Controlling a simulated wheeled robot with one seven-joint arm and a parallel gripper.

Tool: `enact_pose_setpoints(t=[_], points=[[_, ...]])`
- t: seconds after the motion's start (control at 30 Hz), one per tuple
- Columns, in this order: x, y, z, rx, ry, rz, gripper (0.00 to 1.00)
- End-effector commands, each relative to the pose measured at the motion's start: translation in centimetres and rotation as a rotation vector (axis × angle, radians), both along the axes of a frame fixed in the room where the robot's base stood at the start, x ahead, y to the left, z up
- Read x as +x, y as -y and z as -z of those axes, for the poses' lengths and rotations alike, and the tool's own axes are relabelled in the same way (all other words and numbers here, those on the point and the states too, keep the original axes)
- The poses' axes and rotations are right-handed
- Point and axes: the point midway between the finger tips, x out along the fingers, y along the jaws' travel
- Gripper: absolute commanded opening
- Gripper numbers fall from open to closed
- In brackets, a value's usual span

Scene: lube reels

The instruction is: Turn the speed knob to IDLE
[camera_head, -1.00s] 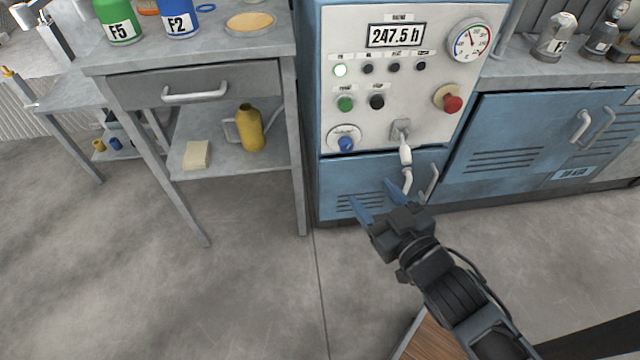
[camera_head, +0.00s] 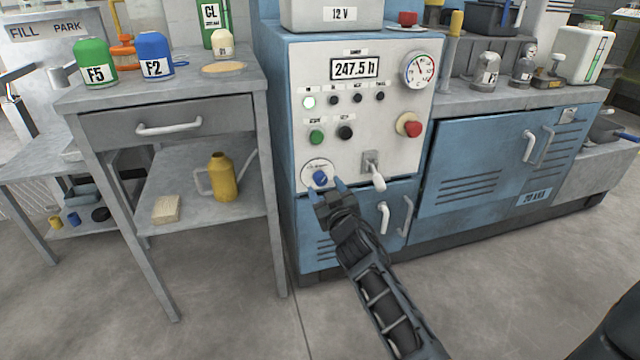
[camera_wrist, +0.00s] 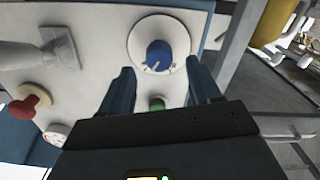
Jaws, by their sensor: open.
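The speed knob (camera_head: 320,178) is a blue knob on a round white dial, low on the left of the white control panel (camera_head: 375,105). In the wrist view the knob (camera_wrist: 158,54) has a white pointer mark, and the dial's lettering is too small to read. My gripper (camera_head: 327,186) is in front of the lower panel, close to the knob. Its two blue fingers are apart and empty. In the wrist view my gripper (camera_wrist: 160,77) has one finger either side of the knob's line, and the knob appears beyond the fingertips. I cannot tell the exact gap.
A grey lever (camera_head: 374,172) sticks out just right of the knob. A red stop button (camera_head: 412,129) and a green button (camera_head: 316,137) are higher on the panel. A grey side table (camera_head: 262,150) stands close on the left. The floor in front is clear.

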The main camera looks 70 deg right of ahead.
Motion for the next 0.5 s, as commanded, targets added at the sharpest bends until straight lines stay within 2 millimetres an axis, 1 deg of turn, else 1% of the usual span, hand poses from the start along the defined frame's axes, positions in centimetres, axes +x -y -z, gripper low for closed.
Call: enact_pose_setpoints(t=[0.03, 0.2, 0.33, 0.5], points=[[0.6, 0.6, -0.2, -0.001, 0.001, -0.001, 0.63], [1.9, 2.2, -0.1, -0.001, 0.001, 0.001, 0.63], [2.3, 2.8, 0.0, 0.0, -0.001, 0.0, 0.63], [2.5, 3.0, 0.0, -0.001, -0.001, 0.0, 0.63]])
